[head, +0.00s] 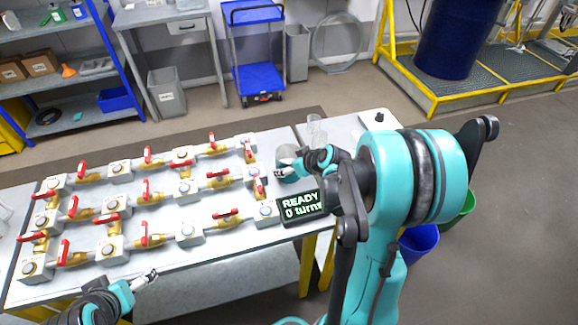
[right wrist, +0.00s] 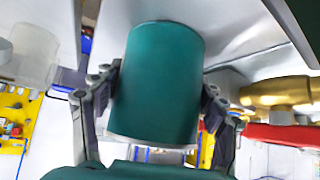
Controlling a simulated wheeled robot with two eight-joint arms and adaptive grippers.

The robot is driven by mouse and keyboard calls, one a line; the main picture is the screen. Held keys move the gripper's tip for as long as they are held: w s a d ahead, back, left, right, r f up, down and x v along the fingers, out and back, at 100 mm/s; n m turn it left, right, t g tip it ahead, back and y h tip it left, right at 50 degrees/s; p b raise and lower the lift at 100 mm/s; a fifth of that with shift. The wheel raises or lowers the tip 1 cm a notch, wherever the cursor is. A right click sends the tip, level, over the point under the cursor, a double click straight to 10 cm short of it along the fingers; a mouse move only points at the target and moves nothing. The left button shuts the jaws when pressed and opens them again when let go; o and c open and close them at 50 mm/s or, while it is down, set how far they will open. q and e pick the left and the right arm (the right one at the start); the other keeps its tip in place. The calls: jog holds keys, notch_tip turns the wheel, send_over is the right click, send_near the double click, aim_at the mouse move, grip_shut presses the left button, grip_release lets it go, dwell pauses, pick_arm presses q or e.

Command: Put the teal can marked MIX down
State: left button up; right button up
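The teal can (head: 288,179) is at the right end of the workbench, partly hidden behind my right gripper. In the right wrist view the can (right wrist: 156,85) fills the middle, with a pale band at its lower end; no MIX marking shows. My right gripper (right wrist: 160,92) has one finger against each side of it and is shut on it. Whether the can touches the bench cannot be told. My left gripper (head: 147,279) is empty over the bench's front edge, far left of the can; its finger opening is too small to judge.
Brass valves with red handles on grey blocks (head: 187,230) cover the bench to the left. A display (head: 303,206) reading "READY 0 turns" stands just in front of the can. A clear beaker (head: 316,130) is behind it. A blue bin (head: 418,243) is on the floor at right.

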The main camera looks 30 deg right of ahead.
jog(key=c, duration=0.4)
jog(key=shift+c, duration=0.2)
jog(key=shift+r, duration=0.1)
